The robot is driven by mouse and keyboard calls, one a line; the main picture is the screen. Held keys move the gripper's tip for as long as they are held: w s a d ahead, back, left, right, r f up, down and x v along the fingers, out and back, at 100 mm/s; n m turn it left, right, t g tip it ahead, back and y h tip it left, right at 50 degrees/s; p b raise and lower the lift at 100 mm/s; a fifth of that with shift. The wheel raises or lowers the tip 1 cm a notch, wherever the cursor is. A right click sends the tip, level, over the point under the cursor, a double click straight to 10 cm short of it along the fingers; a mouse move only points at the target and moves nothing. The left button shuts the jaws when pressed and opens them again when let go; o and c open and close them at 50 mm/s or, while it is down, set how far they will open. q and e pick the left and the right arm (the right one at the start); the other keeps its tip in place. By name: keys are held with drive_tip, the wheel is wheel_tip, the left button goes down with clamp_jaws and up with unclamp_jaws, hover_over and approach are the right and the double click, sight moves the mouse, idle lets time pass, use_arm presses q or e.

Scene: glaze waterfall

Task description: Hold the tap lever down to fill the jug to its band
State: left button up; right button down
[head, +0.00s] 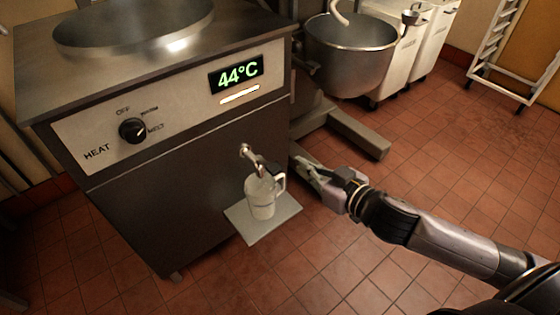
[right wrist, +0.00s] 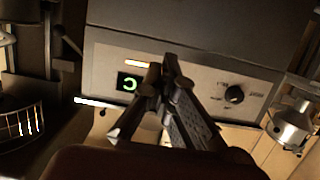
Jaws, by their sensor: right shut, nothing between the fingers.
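The clear jug (head: 261,199) stands upright on a small shelf (head: 275,226) under the tap, its handle to the right. Faint lines cross its side; I cannot tell the band from the liquid level. The tap (head: 250,157) sticks out of the machine's front, with a dark lever part (head: 271,169) above the jug. My right gripper (head: 300,163) is shut and empty, just right of the tap and jug, apparently apart from them. In the right wrist view its fingers (right wrist: 172,68) come together. My left gripper is not in view.
The steel heating machine (head: 150,205) has a display (head: 236,74) reading 44°C and a heat knob (head: 132,130). A mixer bowl (head: 350,55) on a stand is behind my gripper. White bins (head: 408,55) and a rack (head: 498,45) stand at the back right.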

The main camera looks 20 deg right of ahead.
drive_tip(key=shift+w+f, duration=0.1)
drive_tip(key=b, duration=0.2)
hover_over(267, 165)
drive_tip(key=s+d, duration=0.3)
drive_tip(key=s, duration=0.1)
wheel_tip(267, 165, down, 6)
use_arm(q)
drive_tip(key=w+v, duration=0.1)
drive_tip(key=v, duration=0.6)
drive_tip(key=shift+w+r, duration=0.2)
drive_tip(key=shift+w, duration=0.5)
use_arm(e)
drive_tip(key=shift+a+f, duration=0.2)
drive_tip(key=shift+a, duration=0.05)
use_arm(q)
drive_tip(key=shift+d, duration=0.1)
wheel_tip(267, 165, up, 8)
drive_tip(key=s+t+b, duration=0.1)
drive_tip(key=b, duration=0.2)
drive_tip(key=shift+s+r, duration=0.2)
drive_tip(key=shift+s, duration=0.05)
use_arm(e)
drive_tip(key=shift+s+d+f+t, duration=0.1)
drive_tip(key=shift+s+f+t, duration=0.1)
drive_tip(key=shift+f+t, duration=0.2)
